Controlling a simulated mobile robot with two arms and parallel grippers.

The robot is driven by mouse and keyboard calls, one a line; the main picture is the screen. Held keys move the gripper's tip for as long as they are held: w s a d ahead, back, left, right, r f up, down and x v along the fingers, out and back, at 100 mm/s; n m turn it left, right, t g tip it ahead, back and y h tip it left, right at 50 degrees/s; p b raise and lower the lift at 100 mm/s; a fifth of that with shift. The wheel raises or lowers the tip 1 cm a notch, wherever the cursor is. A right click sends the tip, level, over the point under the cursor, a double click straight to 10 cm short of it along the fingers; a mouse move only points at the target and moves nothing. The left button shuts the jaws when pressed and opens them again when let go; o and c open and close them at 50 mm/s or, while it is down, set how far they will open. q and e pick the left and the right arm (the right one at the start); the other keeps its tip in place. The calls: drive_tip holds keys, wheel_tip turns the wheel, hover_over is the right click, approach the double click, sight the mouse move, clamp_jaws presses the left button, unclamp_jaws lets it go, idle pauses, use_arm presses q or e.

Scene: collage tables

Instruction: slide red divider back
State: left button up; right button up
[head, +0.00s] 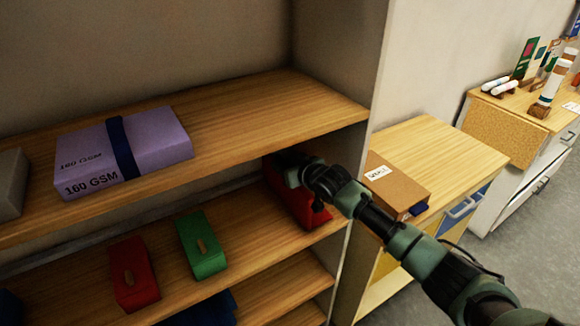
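A red block-like piece (298,200) sits at the right end of the middle shelf, close to the side wall. My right arm reaches in from the right, and my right gripper (283,172) is at this red piece, under the upper shelf. The wrist covers part of the piece, and the fingers are too dark and hidden to show whether they grip it. A second red piece (143,290) with a tan oval on its front sits further left on the same shelf. I cannot tell which one is the divider. My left gripper is out of view.
A green piece (190,256) with a tan oval stands between the red ones. A purple 160 GSM pack (165,135) with a dark band lies on the upper shelf (250,105). A brown labelled box (397,186) sits on a cabinet at the right, beside my arm.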

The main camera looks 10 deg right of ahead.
drive_tip(key=b+v, duration=0.1)
drive_tip(key=v, duration=0.6)
drive_tip(key=shift+s+d, duration=0.1)
drive_tip(key=shift+s, duration=0.05)
